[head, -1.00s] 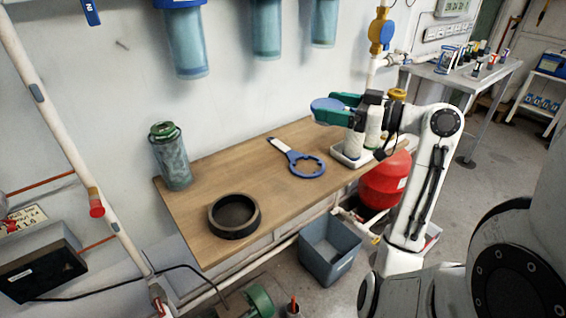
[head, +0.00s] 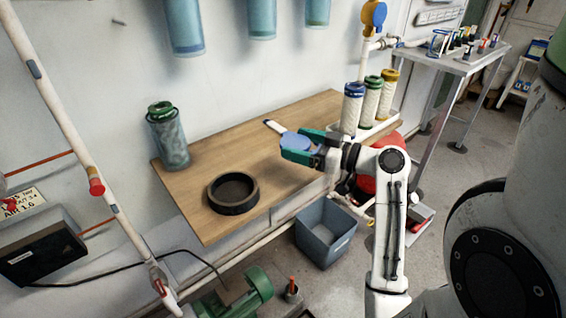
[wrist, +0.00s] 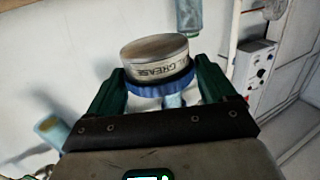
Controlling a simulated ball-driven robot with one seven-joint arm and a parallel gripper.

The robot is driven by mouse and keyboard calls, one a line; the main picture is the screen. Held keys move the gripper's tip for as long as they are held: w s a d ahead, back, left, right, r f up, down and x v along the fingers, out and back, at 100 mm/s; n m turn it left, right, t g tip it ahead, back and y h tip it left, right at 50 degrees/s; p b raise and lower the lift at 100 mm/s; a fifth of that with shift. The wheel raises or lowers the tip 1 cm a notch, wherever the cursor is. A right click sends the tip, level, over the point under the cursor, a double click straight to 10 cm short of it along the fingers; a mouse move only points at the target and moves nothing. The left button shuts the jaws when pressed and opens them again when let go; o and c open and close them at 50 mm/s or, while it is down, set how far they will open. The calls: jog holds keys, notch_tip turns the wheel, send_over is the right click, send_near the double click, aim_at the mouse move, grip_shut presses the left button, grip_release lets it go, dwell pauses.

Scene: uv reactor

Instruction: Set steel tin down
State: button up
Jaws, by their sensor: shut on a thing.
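The steel tin (wrist: 157,62) is a short round can with a dull metal end, a pale band lettered GREASE and a blue rim. My gripper (wrist: 158,84) is shut on it, with one green finger on each side. In the head view, the tin's blue end (head: 296,140) shows at the tip of my gripper (head: 300,149). The wrench's ring is hidden behind the gripper. I cannot tell the tin's height above the bench.
A black ring (head: 233,193) lies on the bench's front left, and a green-capped canister (head: 168,138) stands behind it. Several filter cartridges (head: 372,102) stand in a white tray at the right end. A grey bin (head: 326,233) is on the floor. Bare wood shows between ring and gripper.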

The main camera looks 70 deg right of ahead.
send_over(283, 175)
notch_tip(283, 175, down, 6)
jog(key=shift+s+r, duration=0.1)
jog(key=shift+s, duration=0.05)
jog(key=shift+w+f, duration=0.2)
jog(key=shift+f, duration=1.55)
jog(key=shift+b, duration=0.3)
jog(key=shift+f, duration=0.15)
jog(key=o, duration=0.9)
jog(key=shift+r, duration=0.25)
jog(key=s, duration=0.4)
jog(key=s+a, duration=0.1)
jog(key=s, duration=0.7)
jog(key=shift+a+r+b, duration=0.2)
jog(key=shift+a+b, duration=0.2)
